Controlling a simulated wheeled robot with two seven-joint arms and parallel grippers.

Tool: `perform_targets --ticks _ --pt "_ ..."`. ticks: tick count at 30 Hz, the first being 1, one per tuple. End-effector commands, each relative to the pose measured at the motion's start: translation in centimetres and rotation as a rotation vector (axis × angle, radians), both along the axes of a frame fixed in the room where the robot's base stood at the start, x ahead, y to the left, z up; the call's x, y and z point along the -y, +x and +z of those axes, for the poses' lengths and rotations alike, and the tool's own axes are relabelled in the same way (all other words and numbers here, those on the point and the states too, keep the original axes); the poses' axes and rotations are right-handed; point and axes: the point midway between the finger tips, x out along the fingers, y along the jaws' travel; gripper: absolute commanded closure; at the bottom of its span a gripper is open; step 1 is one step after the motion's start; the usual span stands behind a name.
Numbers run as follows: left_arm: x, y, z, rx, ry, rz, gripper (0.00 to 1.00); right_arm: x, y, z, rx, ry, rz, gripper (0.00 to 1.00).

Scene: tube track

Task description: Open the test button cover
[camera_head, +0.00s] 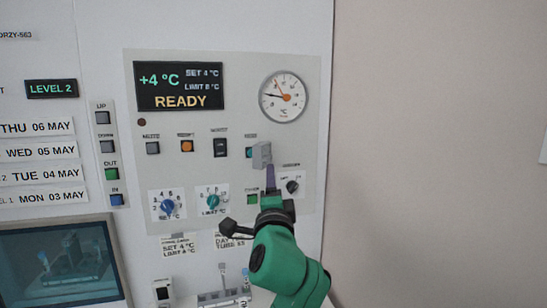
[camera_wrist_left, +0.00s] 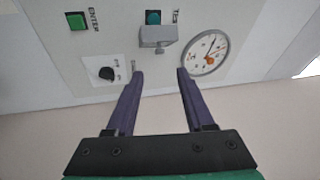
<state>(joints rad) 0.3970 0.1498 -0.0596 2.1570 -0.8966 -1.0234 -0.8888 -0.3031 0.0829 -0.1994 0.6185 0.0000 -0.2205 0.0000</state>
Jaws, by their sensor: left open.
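The test button cover (camera_head: 262,154) is a small grey block standing out from the control panel. It also shows in the left wrist view (camera_wrist_left: 158,37), with the teal test button (camera_wrist_left: 153,17) visible beside it. In the head view, a sliver of the button (camera_head: 249,152) shows left of the cover. I cannot tell how far the cover is swung. My left gripper (camera_head: 270,174) is open, its purple fingertips just below the cover in the head view. In the left wrist view the fingers (camera_wrist_left: 159,73) are apart and empty, with the cover ahead between their lines. My right gripper is not in view.
A round gauge (camera_head: 284,97) is above the cover. A black knob (camera_head: 293,186) and a green button (camera_head: 252,199) lie close to the gripper. Blue (camera_head: 168,206) and teal (camera_head: 212,201) knobs are to the left. The plain wall at right is clear.

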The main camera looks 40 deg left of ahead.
Motion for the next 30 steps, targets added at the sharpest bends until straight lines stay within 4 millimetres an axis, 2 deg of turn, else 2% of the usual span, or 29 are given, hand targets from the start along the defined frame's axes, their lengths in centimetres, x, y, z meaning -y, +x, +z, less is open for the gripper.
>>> perform_targets --ticks 1,6,12,22,26,27,30 --pt "-0.9 1.0 1.0 -0.003 0.002 0.004 0.47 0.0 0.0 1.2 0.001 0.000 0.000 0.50" --pt "-3.9 4.4 2.1 -0.003 0.002 0.004 0.47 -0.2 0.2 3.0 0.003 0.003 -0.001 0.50" --pt "-6.3 7.1 2.7 -0.002 0.001 0.004 0.47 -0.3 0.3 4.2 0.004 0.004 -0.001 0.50" --pt "-6.8 7.7 2.6 -0.001 0.001 0.002 0.47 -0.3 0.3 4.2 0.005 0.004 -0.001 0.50" --pt "-6.8 7.7 2.6 -0.002 0.000 0.002 0.97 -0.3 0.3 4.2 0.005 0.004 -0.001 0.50" --pt "-6.8 7.7 2.6 -0.002 0.000 0.002 1.00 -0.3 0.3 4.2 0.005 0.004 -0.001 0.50" --pt "-6.8 7.7 2.5 -0.002 0.000 0.002 1.00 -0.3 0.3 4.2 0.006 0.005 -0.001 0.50"
